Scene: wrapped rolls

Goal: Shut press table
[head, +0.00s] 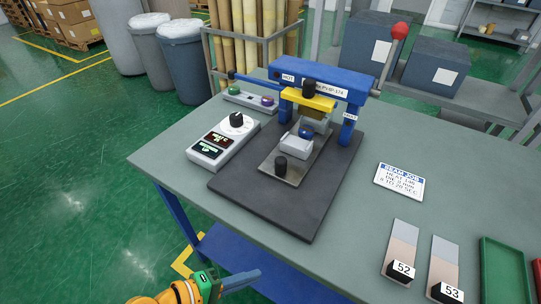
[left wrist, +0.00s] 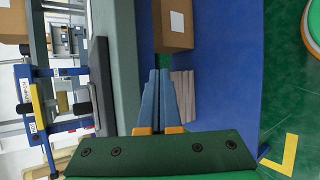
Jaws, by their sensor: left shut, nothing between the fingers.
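The blue press (head: 322,84) with a yellow bar (head: 308,99) stands on a dark mat (head: 245,178) on the workbench. Its flat grey press table (head: 297,173) sticks out in front of the frame, with a black knob (head: 281,165) near its front end. A light grey block (head: 296,147) with a blue knob sits on it. My left gripper (head: 256,276) is low in front of the bench, apart from the press. In the left wrist view its two blue fingers (left wrist: 160,85) are together and empty. The press (left wrist: 35,100) also shows there, turned sideways. My right gripper is out of view.
A control box (head: 222,140) with a dial stands left of the mat, and a button box (head: 250,100) behind it. A card (head: 399,181), labelled strips (head: 403,250) and a green tray (head: 503,270) lie to the right. The bench's front left edge is between gripper and press.

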